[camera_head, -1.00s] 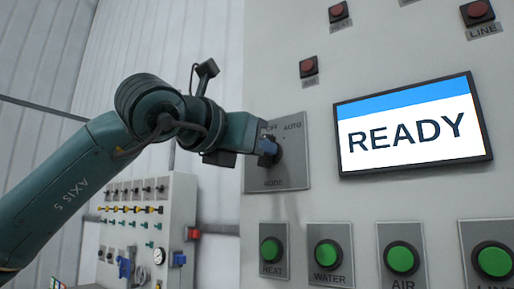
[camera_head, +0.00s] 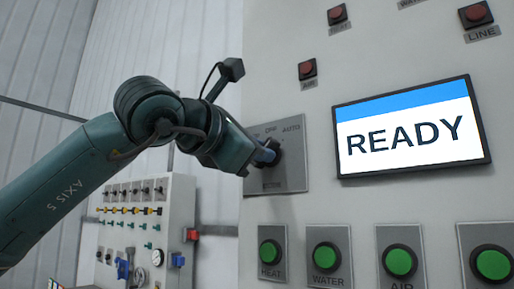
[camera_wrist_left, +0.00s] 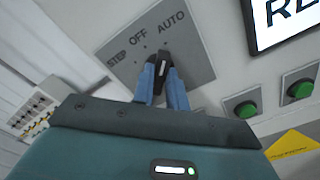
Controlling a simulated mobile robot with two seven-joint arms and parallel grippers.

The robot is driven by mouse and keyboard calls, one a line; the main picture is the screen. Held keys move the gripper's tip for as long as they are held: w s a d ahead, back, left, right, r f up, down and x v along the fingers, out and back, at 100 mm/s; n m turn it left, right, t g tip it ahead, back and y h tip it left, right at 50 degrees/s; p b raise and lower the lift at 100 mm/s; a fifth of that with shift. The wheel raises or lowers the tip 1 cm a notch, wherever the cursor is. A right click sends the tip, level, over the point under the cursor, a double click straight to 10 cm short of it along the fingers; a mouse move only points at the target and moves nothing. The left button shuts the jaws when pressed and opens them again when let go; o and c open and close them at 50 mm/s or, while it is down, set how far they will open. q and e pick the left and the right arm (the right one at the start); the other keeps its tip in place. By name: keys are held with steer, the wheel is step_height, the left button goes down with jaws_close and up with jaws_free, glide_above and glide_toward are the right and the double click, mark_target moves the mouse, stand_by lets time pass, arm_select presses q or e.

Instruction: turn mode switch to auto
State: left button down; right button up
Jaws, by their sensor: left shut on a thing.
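The mode switch is a dark knob (camera_wrist_left: 163,70) on a grey plate (camera_head: 293,178) labelled STEP, OFF and AUTO. My left gripper (camera_head: 267,153) is shut on this knob, its two blue fingers on either side of it. In the left wrist view the left gripper (camera_wrist_left: 161,88) also shows with the knob between its fingers. The knob's white mark points up, roughly toward the AUTO label (camera_wrist_left: 172,20). In the head view the gripper hides much of the knob. My right gripper is not in view.
A screen (camera_head: 413,130) reading READY is right of the switch. Green buttons (camera_head: 326,256) sit below on the panel, and red ones (camera_head: 307,70) above. A smaller cabinet (camera_head: 175,220) with rows of switches stands at the left.

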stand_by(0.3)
arm_select(q)
steer(key=c, duration=1.4)
jaws_free()
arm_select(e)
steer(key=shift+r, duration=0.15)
arm_select(q)
steer(key=b+v, duration=0.3)
steer(key=v, duration=1)
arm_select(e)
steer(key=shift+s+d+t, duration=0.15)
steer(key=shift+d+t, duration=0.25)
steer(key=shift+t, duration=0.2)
arm_select(q)
steer(key=shift+s+a, duration=0.1)
